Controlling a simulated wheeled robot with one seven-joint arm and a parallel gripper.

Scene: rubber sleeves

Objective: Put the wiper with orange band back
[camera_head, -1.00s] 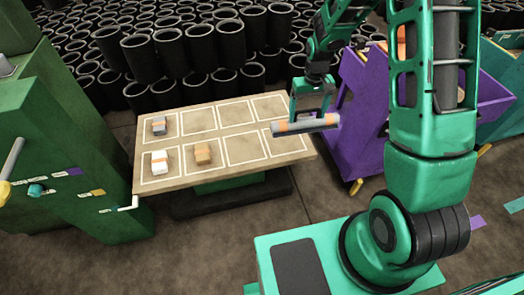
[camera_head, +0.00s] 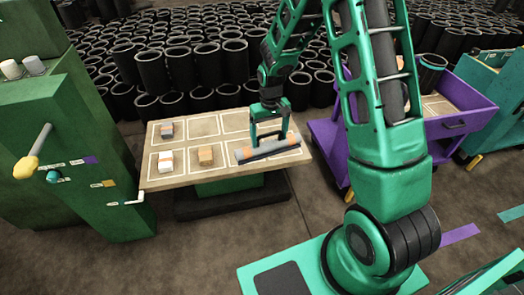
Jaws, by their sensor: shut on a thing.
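My gripper (camera_head: 269,139) points down and is shut on the wiper with orange band (camera_head: 246,155). The wiper is a long grey bar with an orange band along it. It is level and lies across the two right squares of the front row of the wooden table (camera_head: 160,183). I cannot tell whether it touches the table top or hangs just above it.
A grey block with orange (camera_head: 167,130), a white block with orange (camera_head: 166,161) and a tan block (camera_head: 206,156) stand in the table's left squares. A green machine (camera_head: 60,130) is left, a purple cart (camera_head: 465,122) right. Black sleeves (camera_head: 152,70) fill the back.

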